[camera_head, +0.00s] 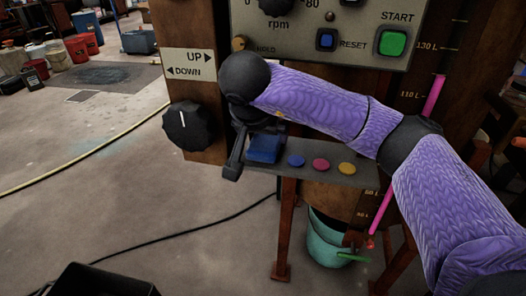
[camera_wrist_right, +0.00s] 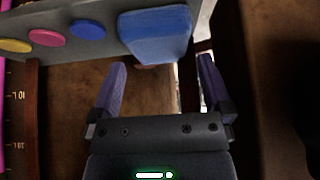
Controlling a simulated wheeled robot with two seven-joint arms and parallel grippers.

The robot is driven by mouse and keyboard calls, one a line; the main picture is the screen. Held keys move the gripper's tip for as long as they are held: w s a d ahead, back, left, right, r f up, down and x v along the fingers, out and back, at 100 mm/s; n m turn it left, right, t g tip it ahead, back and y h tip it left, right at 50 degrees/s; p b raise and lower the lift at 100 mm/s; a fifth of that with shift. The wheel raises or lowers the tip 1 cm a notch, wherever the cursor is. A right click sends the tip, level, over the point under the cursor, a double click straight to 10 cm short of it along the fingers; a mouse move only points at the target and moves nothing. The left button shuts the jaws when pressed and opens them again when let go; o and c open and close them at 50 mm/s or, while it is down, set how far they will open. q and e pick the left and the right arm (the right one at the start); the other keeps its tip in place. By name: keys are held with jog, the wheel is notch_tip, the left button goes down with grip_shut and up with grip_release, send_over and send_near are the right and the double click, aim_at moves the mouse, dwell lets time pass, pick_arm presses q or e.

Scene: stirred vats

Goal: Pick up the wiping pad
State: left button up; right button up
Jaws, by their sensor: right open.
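The wiping pad looks to be the blue block (camera_head: 264,149) at the left end of a narrow grey shelf on the vat's front. It also shows at the top of the right wrist view (camera_wrist_right: 157,32). My right gripper (camera_head: 240,152) is beside the pad's left end in the head view, partly hidden by its own wrist. In the right wrist view the right gripper's fingers (camera_wrist_right: 162,64) are spread apart with nothing between them, and the pad lies just beyond the tips. I cannot tell whether they touch it. My left gripper is not in view.
The shelf (camera_head: 325,170) also holds a blue disc (camera_head: 296,160), a pink disc (camera_head: 320,165) and a yellow disc (camera_head: 347,168). A black knob (camera_head: 188,127) is left of the gripper. A control panel (camera_head: 315,30) is above. A teal bucket (camera_head: 325,240) stands below.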

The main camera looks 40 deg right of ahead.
aim_at(265, 140)
jog(key=b+x, duration=0.2)
jog(key=x, duration=0.2)
jog(key=shift+s+a+f, duration=0.1)
jog(key=shift+a, duration=0.05)
jog(key=shift+r, duration=0.35)
jog(key=c, duration=0.9)
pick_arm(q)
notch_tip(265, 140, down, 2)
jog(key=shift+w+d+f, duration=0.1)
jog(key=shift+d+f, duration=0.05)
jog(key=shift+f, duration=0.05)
pick_arm(e)
jog(key=shift+c, duration=0.2)
pick_arm(q)
jog(key=shift+p, duration=0.3)
